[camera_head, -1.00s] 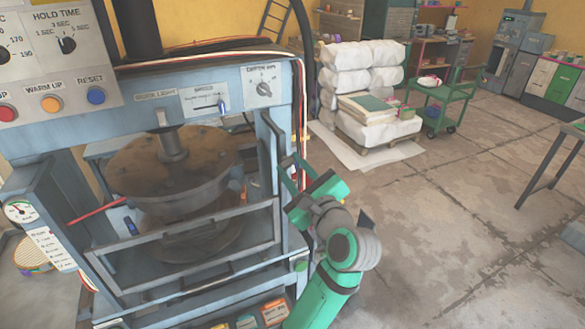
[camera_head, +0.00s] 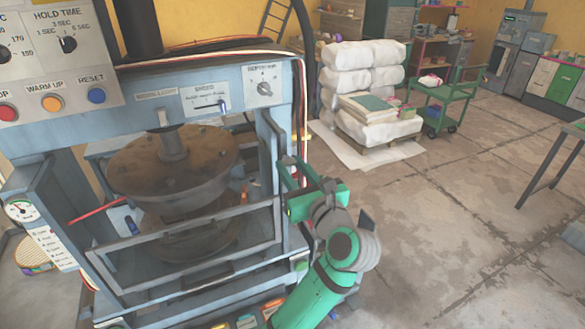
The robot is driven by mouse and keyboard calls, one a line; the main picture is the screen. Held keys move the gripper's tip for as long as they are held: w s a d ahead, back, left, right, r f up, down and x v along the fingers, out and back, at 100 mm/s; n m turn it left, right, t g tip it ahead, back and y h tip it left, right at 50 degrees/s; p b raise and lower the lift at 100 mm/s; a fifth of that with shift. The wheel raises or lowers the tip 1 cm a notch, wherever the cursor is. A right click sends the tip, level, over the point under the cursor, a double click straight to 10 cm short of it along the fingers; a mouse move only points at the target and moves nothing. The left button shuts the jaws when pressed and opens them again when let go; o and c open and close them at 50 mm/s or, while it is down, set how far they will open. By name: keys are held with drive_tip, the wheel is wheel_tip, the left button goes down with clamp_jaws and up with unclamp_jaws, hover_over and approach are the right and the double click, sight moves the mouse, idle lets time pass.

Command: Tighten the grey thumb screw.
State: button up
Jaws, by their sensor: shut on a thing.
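My gripper (camera_head: 287,172) is at the right side of the blue-grey press (camera_head: 268,85), beside the upright by the guard frame. Its green fingers point up and to the left and are shut at the press's edge. The grey thumb screw is not clearly visible; what the fingers grip is too small and covered to make out, but they sit at the press's side where it would be held. My wrist and green forearm come up from the bottom of the picture.
The guard frame (camera_head: 185,250) stands in front of the round platen (camera_head: 172,165). A control panel (camera_head: 55,65) is at the upper left. White sacks (camera_head: 345,80) on a pallet and a green cart (camera_head: 445,92) stand behind.

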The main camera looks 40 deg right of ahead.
drive_tip(key=shift+f, duration=0.15)
drive_tip(key=o, duration=1)
drive_tip(key=shift+o, duration=0.2)
drive_tip(key=shift+s, duration=0.15)
drive_tip(key=v, duration=1)
drive_tip(key=shift+s, duration=0.3)
